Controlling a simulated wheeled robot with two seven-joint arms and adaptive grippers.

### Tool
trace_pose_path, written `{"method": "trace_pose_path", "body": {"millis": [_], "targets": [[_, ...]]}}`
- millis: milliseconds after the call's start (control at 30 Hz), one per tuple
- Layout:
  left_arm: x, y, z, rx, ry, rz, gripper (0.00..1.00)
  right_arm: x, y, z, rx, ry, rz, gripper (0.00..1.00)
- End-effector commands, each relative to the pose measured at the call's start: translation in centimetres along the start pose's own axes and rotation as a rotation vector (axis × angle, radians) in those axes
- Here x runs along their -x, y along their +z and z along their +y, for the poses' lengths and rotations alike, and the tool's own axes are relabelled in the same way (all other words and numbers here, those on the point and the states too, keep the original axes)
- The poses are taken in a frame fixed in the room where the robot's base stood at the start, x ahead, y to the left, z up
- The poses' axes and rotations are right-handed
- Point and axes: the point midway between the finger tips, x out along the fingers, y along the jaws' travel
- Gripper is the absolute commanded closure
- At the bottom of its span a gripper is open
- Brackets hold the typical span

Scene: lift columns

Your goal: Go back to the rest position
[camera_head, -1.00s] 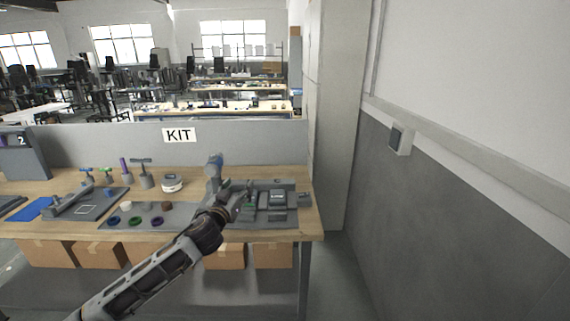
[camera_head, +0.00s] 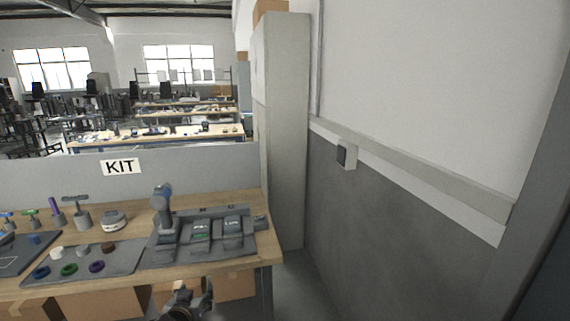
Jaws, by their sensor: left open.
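My left gripper (camera_head: 186,296) shows at the bottom of the head view, in front of the workbench's front edge and below the level of its top. It is open, with nothing seen between its fingers. The workbench (camera_head: 262,252) has a wooden top and carries a grey tray (camera_head: 165,256) with several dark devices on its right part. A grey-blue upright tool (camera_head: 162,205) stands at the left of these devices. My right gripper is not in view.
A "KIT" sign (camera_head: 120,167) hangs on the grey partition behind the bench. Coloured rings and small tools lie at the left. Cardboard boxes (camera_head: 103,303) stand under the bench. A tall cabinet (camera_head: 283,130) and a grey wall (camera_head: 400,240) bound the right side.

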Motion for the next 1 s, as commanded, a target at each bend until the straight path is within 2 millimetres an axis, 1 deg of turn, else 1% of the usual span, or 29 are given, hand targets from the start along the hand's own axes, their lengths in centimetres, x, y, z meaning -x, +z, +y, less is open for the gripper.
{"method": "trace_pose_path", "body": {"millis": [33, 200, 367, 500, 600, 800, 1000], "targets": [[0.6, 1.5, 0.3, -0.003, 0.004, -0.041, 0.4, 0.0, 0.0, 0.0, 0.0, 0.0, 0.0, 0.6], [2.8, 6.0, 0.9, -0.031, 0.017, -0.179, 0.4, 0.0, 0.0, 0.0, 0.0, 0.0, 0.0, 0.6], [5.2, 10.0, 1.4, -0.062, 0.042, -0.307, 0.4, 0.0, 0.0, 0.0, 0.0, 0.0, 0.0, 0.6], [7.6, 13.3, 1.7, -0.089, 0.073, -0.42, 0.4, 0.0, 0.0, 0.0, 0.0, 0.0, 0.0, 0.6], [9.3, 15.3, 1.9, -0.108, 0.098, -0.492, 0.4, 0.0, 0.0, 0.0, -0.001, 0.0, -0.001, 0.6], [11.7, 17.8, 2.1, -0.134, 0.137, -0.583, 0.4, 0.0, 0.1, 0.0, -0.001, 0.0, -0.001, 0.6], [13.5, 19.4, 2.2, -0.15, 0.167, -0.643, 0.4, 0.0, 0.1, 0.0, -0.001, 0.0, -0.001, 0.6]]}}
